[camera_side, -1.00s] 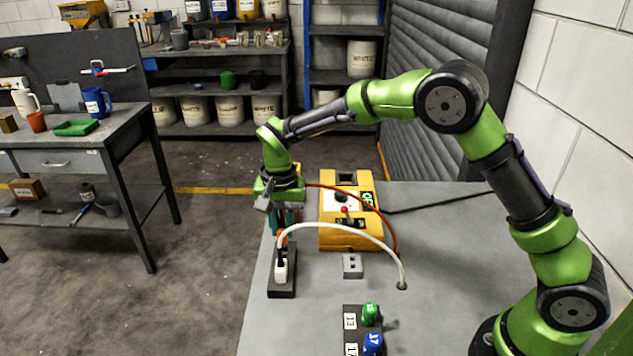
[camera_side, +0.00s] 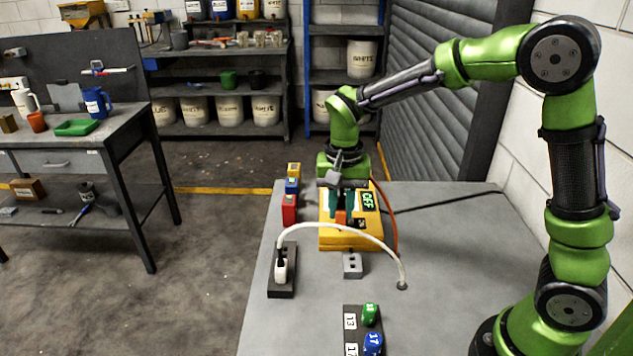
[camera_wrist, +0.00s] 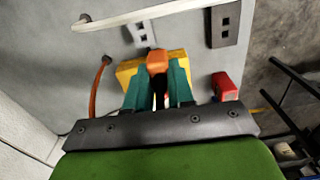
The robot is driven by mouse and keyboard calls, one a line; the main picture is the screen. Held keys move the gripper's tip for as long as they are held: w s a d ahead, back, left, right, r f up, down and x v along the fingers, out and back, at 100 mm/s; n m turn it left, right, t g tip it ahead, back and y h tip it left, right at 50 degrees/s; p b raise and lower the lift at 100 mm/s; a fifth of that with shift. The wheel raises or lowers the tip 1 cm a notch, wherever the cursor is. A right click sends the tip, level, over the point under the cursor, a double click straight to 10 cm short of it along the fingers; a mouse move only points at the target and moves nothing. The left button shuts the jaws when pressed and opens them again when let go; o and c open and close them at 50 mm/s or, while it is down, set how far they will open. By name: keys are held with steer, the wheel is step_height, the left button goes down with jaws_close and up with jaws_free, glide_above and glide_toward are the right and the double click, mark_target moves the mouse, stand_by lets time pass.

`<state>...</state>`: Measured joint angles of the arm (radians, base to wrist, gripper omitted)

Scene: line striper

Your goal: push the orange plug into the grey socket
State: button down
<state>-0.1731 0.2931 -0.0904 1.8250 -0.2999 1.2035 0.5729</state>
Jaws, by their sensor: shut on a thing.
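The orange plug (camera_side: 341,208) is held between the teal fingers of my gripper (camera_side: 347,212), which is shut on it. In the side view they appear in front of the yellow box. The wrist view shows the plug (camera_wrist: 157,62) between the fingertips (camera_wrist: 157,82), hiding part of the yellow box. The grey socket (camera_side: 352,265) is a small block with dark holes on the table, in front of the yellow box and apart from the plug. In the wrist view the socket (camera_wrist: 140,33) is just beyond the plug, partly covered.
A yellow box (camera_side: 345,240) with an OFF display stands behind the socket. A white cable (camera_side: 340,228) arches over this area from a white plug in a dark strip (camera_side: 284,291). Red, blue and yellow blocks (camera_side: 289,210) stand left. A numbered rack (camera_side: 350,338) is in front.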

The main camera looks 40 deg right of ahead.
steer(key=shift+n, duration=0.3)
steer(key=shift+s+d+f, duration=0.15)
steer(key=shift+s+f, duration=0.4)
steer(key=shift+f, duration=0.65)
steer(key=shift+s+d+f, duration=0.2)
steer(key=shift+s+f, duration=0.3)
steer(key=shift+f, duration=0.7)
steer(key=shift+s+d+f, duration=0.15)
steer(key=shift+s+f, duration=0.4)
steer(key=shift+f, duration=0.65)
steer(key=shift+f, duration=1.5)
steer(key=c, duration=0.6)
jaws_free()
steer(key=shift+r, duration=3.5)
